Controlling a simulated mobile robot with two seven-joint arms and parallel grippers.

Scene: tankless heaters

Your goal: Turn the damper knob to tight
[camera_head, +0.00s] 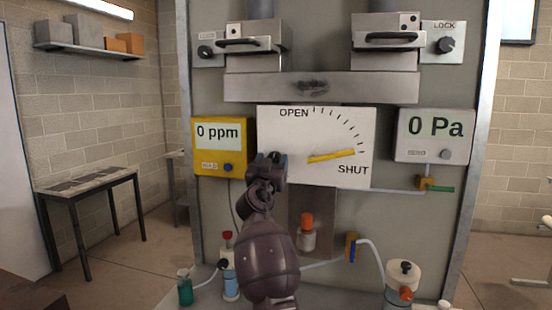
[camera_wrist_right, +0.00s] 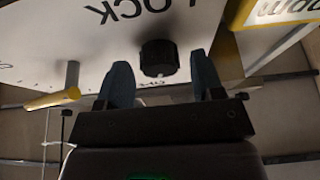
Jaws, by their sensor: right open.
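The white damper board (camera_head: 312,130) carries a scale from OPEN to SHUT, and its yellow pointer (camera_head: 331,155) lies close to SHUT. In the right wrist view, a black damper knob (camera_wrist_right: 158,57) stands out from this board beside upside-down lettering that reads LOCK. In the head view the knob is hidden behind my right gripper (camera_head: 271,160), at the board's lower left. The right gripper is open, with its blue fingers on either side of the knob and visible gaps. The knob's mark and small lettering are too unclear to read. My left gripper is not in view.
A yellow ppm meter (camera_head: 221,146) is close to the gripper's left. A Pa gauge (camera_head: 436,135) is at right. Two other LOCK knobs, left (camera_head: 205,52) and right (camera_head: 446,45), sit above. Bottles, including a red-capped one (camera_head: 230,270), and hoses stand below.

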